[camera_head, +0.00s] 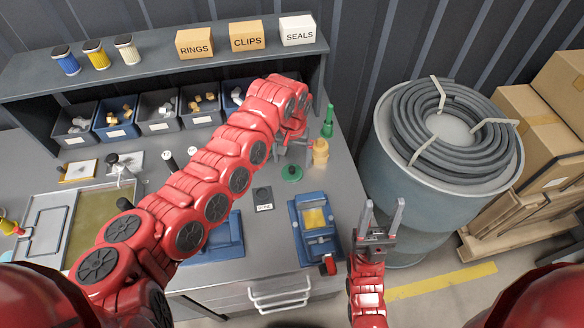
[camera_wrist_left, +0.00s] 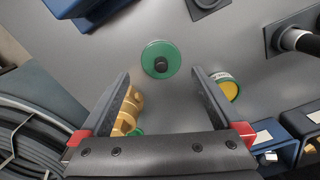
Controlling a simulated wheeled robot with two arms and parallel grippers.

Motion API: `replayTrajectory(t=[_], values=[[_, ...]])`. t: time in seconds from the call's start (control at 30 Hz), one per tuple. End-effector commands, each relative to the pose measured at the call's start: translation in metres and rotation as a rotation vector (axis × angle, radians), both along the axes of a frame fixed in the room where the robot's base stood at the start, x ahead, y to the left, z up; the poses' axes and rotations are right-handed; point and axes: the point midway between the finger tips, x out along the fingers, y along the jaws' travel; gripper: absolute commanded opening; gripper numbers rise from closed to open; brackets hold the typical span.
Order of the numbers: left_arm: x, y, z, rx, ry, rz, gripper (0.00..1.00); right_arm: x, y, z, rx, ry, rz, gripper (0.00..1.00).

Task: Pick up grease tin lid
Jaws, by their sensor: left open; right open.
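The grease tin lid, a green disc with a black knob (camera_head: 292,173), lies on the grey bench top below my left gripper (camera_head: 291,150). In the left wrist view the lid (camera_wrist_left: 160,60) appears just beyond and between the fingertips, apart from them. My left gripper is open and empty. A green tin with yellow contents (camera_wrist_left: 226,86) stands beside the right finger in the wrist view; my arm seems to hide it in the head view. My right gripper (camera_head: 384,203) is open and empty, off the bench's right edge.
A small dark plate (camera_head: 262,198) and a blue fixture (camera_head: 317,229) are nearer the front. A drum with coiled hose (camera_head: 447,150) stands right of the bench.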

Motion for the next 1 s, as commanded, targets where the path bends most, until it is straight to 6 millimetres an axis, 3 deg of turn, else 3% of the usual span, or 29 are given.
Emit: replayTrajectory(t=[0.17,0.33,0.5,0.77,1.0], values=[[-0.001,0.000,-0.010,0.002,0.006,-0.002,1.00,0.000,0.000,0.012,0.000,0.000,0.000,0.53],[0.002,0.001,-0.032,0.003,0.004,-0.001,1.00,0.000,0.000,0.028,0.000,0.000,0.000,0.53],[0.002,0.000,-0.053,0.001,0.004,-0.002,1.00,0.000,0.000,0.028,0.000,0.000,0.000,0.53],[0.003,0.001,-0.056,0.000,0.001,0.000,1.00,0.000,0.000,0.028,0.000,0.000,0.000,0.53],[0.003,0.001,-0.056,0.000,0.001,0.001,0.60,0.000,0.000,0.028,0.000,0.000,0.000,0.53]])
